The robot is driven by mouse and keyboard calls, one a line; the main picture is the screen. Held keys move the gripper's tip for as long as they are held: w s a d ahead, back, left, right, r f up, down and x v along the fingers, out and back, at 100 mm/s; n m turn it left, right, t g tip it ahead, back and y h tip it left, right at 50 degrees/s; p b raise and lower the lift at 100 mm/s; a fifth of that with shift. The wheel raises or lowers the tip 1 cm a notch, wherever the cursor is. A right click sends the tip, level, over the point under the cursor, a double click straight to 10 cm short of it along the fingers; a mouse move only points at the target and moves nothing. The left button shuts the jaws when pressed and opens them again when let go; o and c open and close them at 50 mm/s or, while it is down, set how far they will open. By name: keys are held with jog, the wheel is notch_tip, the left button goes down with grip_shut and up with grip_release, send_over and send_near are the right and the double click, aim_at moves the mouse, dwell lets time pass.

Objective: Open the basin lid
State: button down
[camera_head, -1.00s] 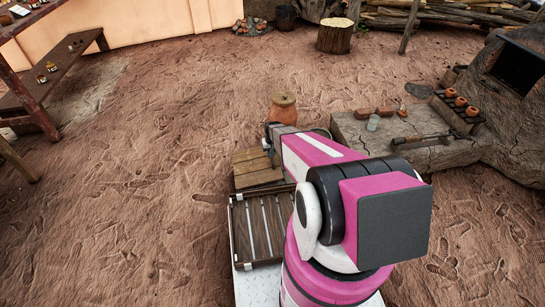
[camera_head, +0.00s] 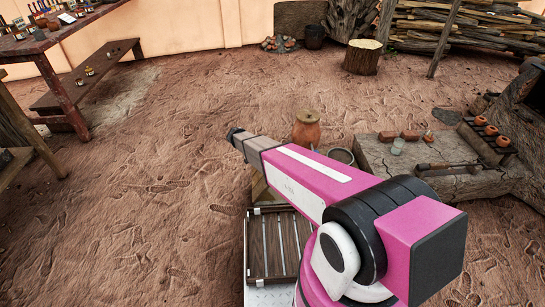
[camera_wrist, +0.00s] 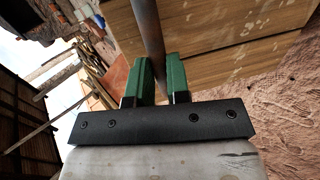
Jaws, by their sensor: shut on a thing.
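In the wrist view, my gripper (camera_wrist: 158,75) has its green fingers closed on a dark, round bar-like handle (camera_wrist: 149,32). Beside the handle is a broad wooden plank surface with pale marks, which looks like the basin lid (camera_wrist: 225,30). The lid appears tilted in this view. In the head view, my arm covers most of that area, and my gripper cannot be seen. Only a narrow strip of wood (camera_head: 262,191) shows below my forearm. The basin and its opening are hidden, so how far the lid is raised cannot be told.
A lidded clay pot (camera_head: 306,131) stands just behind my forearm. A low stone ledge (camera_head: 400,165) with tools and small pots lies to the right. A dark slatted wooden panel (camera_head: 275,243) is nearer. The ground at left is open.

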jog(key=a+f, duration=0.1)
jog(key=a, duration=1.4)
jog(key=shift+a+f, duration=0.3)
jog(key=shift+a, duration=0.05)
jog(key=c, duration=1.1)
grip_release()
jog(key=shift+r, duration=0.15)
